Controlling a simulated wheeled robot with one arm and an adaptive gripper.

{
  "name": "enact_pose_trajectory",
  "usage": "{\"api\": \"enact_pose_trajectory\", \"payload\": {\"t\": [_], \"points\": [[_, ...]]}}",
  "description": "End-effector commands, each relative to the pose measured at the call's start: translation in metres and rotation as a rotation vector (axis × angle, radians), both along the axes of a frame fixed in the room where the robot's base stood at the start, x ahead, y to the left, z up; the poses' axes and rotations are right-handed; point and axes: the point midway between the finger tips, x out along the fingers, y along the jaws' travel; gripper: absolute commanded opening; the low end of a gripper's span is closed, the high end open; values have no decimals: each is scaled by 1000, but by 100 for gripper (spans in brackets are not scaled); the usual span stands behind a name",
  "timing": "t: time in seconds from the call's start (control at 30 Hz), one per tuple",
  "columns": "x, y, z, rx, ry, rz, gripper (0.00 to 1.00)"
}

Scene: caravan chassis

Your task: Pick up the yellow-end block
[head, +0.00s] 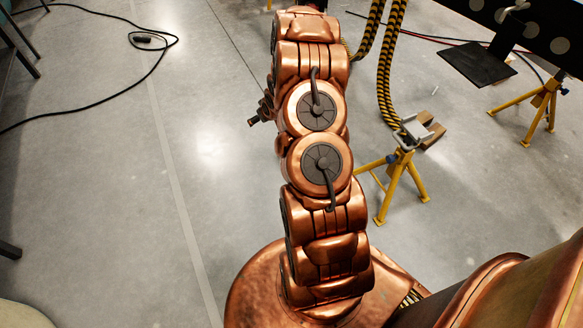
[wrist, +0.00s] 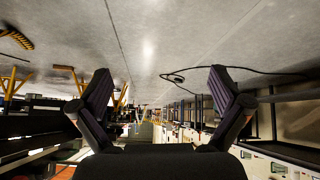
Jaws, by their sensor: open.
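I cannot make out a yellow-end block for certain in either view. In the head view a small tan block-like piece (head: 432,133) lies on the floor right of my arm, beside a yellow stand. Its ends are too small to tell. My gripper (wrist: 162,98) is open and empty in the wrist view, its two dark fingers wide apart. That view looks upside down, with the floor at the top. A yellow-and-black striped thing (wrist: 16,38) shows at its upper left, well away from the fingers. In the head view the gripper is not seen.
Yellow stands (head: 400,185) and (head: 541,108) are on the right, the farther one under a dark chassis beam (head: 535,28). Striped hoses (head: 388,70) hang near the nearer stand. A black cable (head: 150,75) lies on the left. The floor left of my arm is mostly clear.

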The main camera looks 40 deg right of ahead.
Motion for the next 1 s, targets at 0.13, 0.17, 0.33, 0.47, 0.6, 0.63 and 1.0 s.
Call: {"api": "enact_pose_trajectory", "payload": {"t": [0.13,0.17,0.33,0.47,0.6,0.63,1.0], "points": [[-4,-26,-73,-3,-63,-21,100],[-6,-30,-85,-4,-75,-24,100],[-17,-54,-153,-11,-155,-50,100],[-30,-70,-203,-18,-215,-71,100],[-48,-81,-254,-25,-282,-92,100],[-53,-83,-264,-27,-296,-96,100],[-91,-94,-337,-44,-408,-136,100]]}}
